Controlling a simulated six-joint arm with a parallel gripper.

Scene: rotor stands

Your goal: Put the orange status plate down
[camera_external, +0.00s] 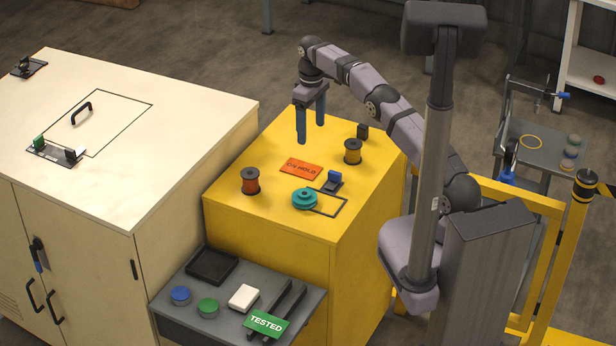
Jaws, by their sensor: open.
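The orange status plate (301,169) lies flat on top of the yellow cabinet (285,215), its "ON HOLD" lettering facing up. My gripper (310,137) is above the cabinet top, fingers pointing down, just behind the plate in the picture. Its two blue fingers are apart with nothing between them. The plate is clear of the fingers in this view. The exact height of the fingertips over the surface is hard to tell.
Copper spools stand left (250,181) and right (353,151) of the plate. A teal rotor (304,199) and a small blue-topped block (333,181) are in front. A lower grey shelf (225,326) holds a green "TESTED" plate (266,323).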

